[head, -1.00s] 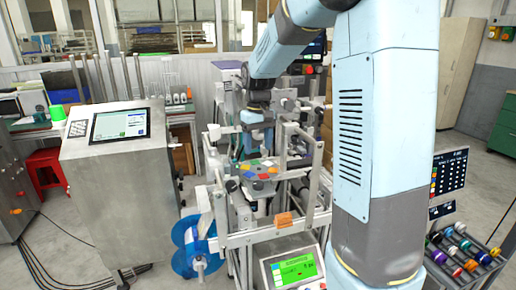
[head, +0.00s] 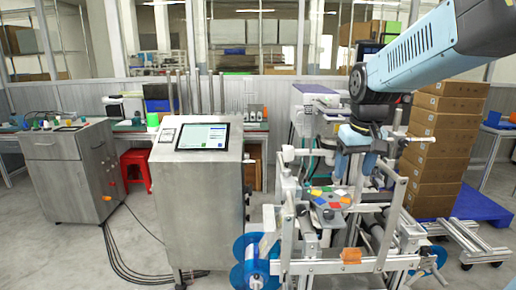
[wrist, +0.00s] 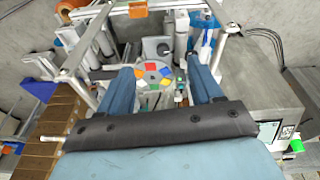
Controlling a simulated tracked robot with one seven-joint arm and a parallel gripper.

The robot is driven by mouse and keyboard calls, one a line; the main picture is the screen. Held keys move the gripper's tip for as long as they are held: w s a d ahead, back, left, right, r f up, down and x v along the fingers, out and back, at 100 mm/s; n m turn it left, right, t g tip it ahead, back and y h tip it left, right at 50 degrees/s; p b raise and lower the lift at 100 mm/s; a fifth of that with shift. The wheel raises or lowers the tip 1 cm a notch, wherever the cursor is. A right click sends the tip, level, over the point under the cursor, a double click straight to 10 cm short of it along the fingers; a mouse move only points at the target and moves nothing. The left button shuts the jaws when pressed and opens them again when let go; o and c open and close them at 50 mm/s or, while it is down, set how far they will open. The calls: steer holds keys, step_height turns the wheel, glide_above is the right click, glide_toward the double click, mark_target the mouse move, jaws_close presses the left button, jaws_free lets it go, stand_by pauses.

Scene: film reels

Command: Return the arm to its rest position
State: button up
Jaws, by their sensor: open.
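My gripper (head: 355,168) hangs at the end of my pale blue arm, pointing down above the metal film-reel machine (head: 330,267). In the wrist view, its two blue fingers stand wide apart with nothing held between them (wrist: 160,78). In the head view, this disc (head: 329,200) lies below and left of my gripper. The fingers look apart from the machine, but the exact clearance cannot be told.
A steel cabinet with a screen (head: 205,210) stands left of the machine. Blue reels (head: 250,262) sit low on the machine. Stacked cardboard boxes (head: 445,140) stand to the right, by a blue pallet (head: 478,205). Metal frame rails surround the space under my gripper.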

steer(key=s+m+t, duration=0.1)
steer(key=s+t, duration=0.2)
steer(key=s, duration=1.2)
steer(key=shift+r, duration=0.2)
steer(key=shift+d, duration=0.1)
steer(key=shift+c, duration=0.3)
